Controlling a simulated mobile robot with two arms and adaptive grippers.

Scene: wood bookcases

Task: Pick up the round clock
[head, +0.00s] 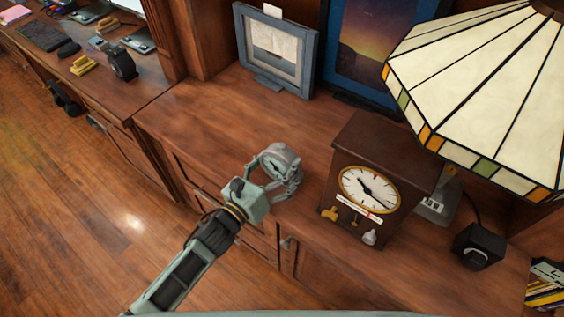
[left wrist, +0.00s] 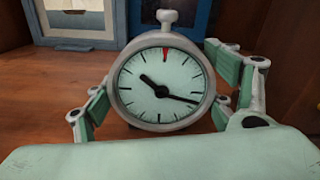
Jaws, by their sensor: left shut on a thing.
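The round clock (left wrist: 161,84) has a grey metal rim, a pale green face, dark hands, a red mark at the top and a knob above. In the head view the round clock (head: 276,166) is on or just above the wooden cabinet top, mostly framed by my gripper. My left gripper (head: 281,172) is shut on it, one finger on each side of the rim; the fingers also show in the left wrist view (left wrist: 161,98). I cannot tell whether the clock touches the surface. My right gripper is not in view.
A dark wooden box clock (head: 368,190) stands to the right of the round clock. A stained-glass lamp (head: 480,90) overhangs the right side. A blue picture frame (head: 273,48) stands behind. The cabinet top (head: 205,112) left of the gripper is clear.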

